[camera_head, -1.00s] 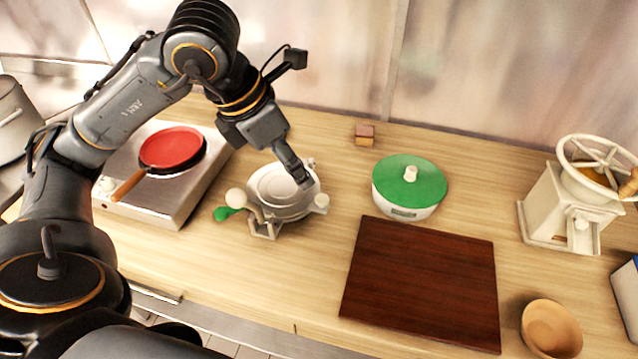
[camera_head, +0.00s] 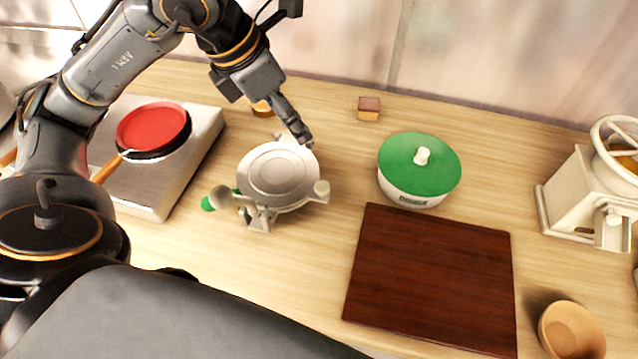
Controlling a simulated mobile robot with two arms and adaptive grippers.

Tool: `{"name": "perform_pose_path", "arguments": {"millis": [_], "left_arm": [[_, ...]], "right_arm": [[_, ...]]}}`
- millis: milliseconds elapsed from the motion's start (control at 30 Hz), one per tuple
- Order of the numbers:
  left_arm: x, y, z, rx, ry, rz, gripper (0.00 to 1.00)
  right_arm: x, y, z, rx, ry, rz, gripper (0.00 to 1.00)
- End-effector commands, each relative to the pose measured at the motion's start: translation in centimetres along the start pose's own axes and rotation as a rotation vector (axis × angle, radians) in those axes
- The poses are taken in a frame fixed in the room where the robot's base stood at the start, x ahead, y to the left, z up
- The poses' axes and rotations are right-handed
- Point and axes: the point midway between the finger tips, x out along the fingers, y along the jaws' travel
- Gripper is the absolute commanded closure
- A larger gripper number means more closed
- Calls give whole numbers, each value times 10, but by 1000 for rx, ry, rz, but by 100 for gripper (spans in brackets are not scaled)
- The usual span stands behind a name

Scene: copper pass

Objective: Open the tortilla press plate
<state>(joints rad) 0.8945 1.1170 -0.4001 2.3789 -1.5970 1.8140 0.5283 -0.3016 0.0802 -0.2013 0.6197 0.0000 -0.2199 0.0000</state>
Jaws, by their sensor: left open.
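The tortilla press (camera_head: 278,172) is pale grey and stands on the wooden counter in the head view, left of centre. Its round ringed plate appears to lie flat over the base. The fingers overlap in this view, and nothing shows held. My right gripper is out of view.
A hot plate (camera_head: 150,190) with a red-topped pan (camera_head: 153,127) stands left of the press. A green-lidded white bowl (camera_head: 418,165) and a dark cutting board (camera_head: 435,275) are to the right. A grinder (camera_head: 590,190) and wooden bowl (camera_head: 572,330) stand farther right.

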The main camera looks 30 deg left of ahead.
Motion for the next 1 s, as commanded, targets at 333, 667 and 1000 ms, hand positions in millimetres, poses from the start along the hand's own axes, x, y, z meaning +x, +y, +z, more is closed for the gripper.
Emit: {"name": "perform_pose_path", "arguments": {"millis": [333,667,1000], "left_arm": [[50,0,-21,0,0,0,47],[75,0,-29,-1,2,-1,47],[134,-1,-30,-2,7,-6,47]], "right_arm": [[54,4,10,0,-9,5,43],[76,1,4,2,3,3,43],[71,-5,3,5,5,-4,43]]}}
